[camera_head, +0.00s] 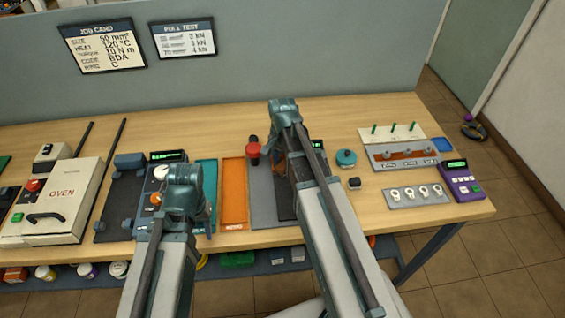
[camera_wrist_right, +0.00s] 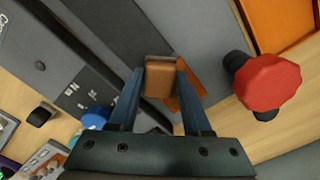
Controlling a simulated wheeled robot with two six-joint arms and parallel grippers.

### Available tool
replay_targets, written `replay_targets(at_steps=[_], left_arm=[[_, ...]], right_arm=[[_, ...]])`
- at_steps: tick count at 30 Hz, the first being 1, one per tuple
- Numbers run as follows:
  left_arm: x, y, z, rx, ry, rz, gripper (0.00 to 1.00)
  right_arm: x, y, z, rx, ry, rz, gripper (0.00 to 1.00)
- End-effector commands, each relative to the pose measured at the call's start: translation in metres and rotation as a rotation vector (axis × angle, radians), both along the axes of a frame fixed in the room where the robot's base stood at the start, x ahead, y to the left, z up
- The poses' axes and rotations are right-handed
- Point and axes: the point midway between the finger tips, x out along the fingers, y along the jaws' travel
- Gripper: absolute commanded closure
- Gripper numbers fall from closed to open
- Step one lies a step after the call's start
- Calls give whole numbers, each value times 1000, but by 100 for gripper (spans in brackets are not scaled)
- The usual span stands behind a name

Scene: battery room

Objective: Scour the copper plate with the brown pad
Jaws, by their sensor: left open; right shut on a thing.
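The brown pad (camera_wrist_right: 160,82) is a small block held between the blue fingertips of my right gripper (camera_wrist_right: 161,70), which is shut on it. A copper-orange plate (camera_wrist_right: 190,90) shows partly from under and beside the pad in the right wrist view; I cannot tell whether the pad touches it. In the head view my right gripper (camera_head: 290,150) is over the grey and dark fixture, and the arm mostly hides pad and plate. My left gripper (camera_head: 190,205) is open near the bench's front edge, its fingers mostly hidden.
A red knob (camera_head: 253,149) stands just left of my right arm, beside an orange tray (camera_head: 234,192) and a teal tray (camera_head: 209,178). A teal round pot (camera_head: 346,158) and small black block (camera_head: 354,183) are to the right.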

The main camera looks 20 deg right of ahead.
Motion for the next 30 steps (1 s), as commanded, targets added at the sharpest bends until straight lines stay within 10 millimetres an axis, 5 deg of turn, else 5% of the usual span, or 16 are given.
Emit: replay_targets(at_steps=[30], left_arm=[[0, 0, -1, 0, 0, 0, 50]], right_arm=[[39, -6, -1, 1, -1, 0, 96]])
